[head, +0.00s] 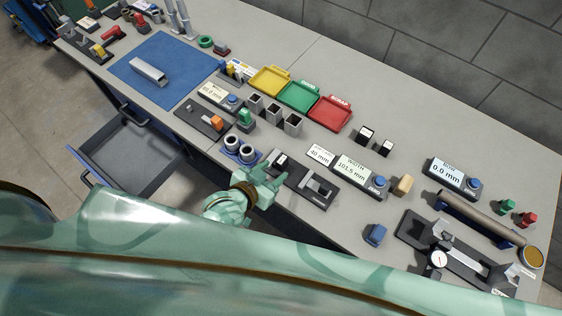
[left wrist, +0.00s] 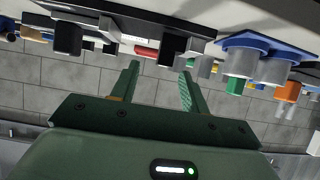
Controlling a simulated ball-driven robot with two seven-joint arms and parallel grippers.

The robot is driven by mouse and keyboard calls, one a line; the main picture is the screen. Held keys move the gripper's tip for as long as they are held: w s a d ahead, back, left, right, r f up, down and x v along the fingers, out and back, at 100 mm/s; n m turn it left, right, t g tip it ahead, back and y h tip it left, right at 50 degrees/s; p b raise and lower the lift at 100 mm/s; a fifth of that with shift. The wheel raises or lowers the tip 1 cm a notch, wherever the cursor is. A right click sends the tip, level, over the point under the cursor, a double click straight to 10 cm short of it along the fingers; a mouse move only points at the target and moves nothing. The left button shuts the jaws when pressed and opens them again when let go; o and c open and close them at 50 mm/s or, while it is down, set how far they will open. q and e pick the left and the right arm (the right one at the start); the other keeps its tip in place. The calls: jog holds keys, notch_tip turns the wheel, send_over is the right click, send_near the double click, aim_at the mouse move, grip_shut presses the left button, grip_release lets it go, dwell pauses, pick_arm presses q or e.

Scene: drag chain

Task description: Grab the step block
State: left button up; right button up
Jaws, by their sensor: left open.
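I cannot tell for sure which piece is the step block. A small tan block (head: 402,185) stands beside the width display, and a small blue block (head: 375,235) sits nearer the table's front edge. My left gripper (head: 268,183) is open and empty at the front edge, beside a black fixture (head: 318,188) with a raised dark piece (head: 281,160) at its left end. In the left wrist view the open fingers (left wrist: 160,72) have nothing between them. A dark block (left wrist: 172,47) shows just past the fingertips. My right gripper is out of view.
A blue holder with two grey cylinders (head: 231,142) stands left of my gripper. Yellow (head: 270,79), green (head: 298,95) and red (head: 330,113) trays lie behind. A width display (head: 354,170) and a clamp-like gauge fixture (head: 440,240) stand right. An open drawer (head: 125,152) juts out left.

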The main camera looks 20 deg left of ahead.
aim_at(281, 161)
pick_arm(q)
jog(key=x, duration=0.5)
jog(key=shift+w+a+r+b, duration=0.15)
jog(key=shift+w+a+b, duration=0.15)
jog(key=shift+b, duration=0.1)
jog(key=shift+s, duration=0.1)
jog(key=shift+c, duration=0.3)
grip_shut()
jog(key=shift+r, duration=0.1)
jog(key=shift+r, duration=0.1)
